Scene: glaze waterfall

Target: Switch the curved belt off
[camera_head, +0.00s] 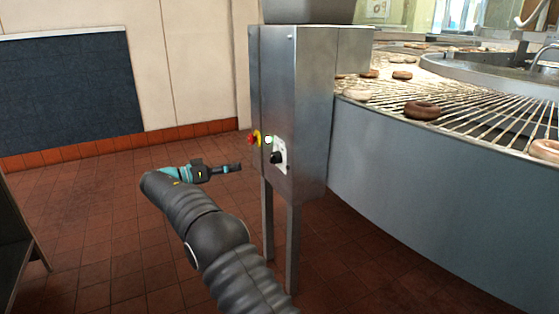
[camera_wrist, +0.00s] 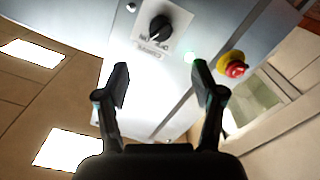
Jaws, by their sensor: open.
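The curved belt (camera_head: 430,170) is a wire conveyor with a grey metal side wall, at the right in the head view. A steel control cabinet (camera_head: 312,90) stands at its left end. The cabinet carries a black rotary knob (camera_head: 276,158) on a white plate, a lit green lamp (camera_head: 268,140) and a red emergency button on yellow (camera_head: 253,138). My gripper (camera_head: 238,167) is in front of the cabinet, left of the knob and apart from it. In the wrist view, my gripper (camera_wrist: 160,85) is open and empty, with the knob (camera_wrist: 160,28) beyond the fingertips and the red button (camera_wrist: 234,66) to the right.
Several doughnuts (camera_head: 422,110) lie on the belt's wire grid. The cabinet stands on metal legs (camera_head: 292,240). A dark panel (camera_head: 70,90) is on the left wall. The tiled floor (camera_head: 90,215) left of the cabinet is mostly clear.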

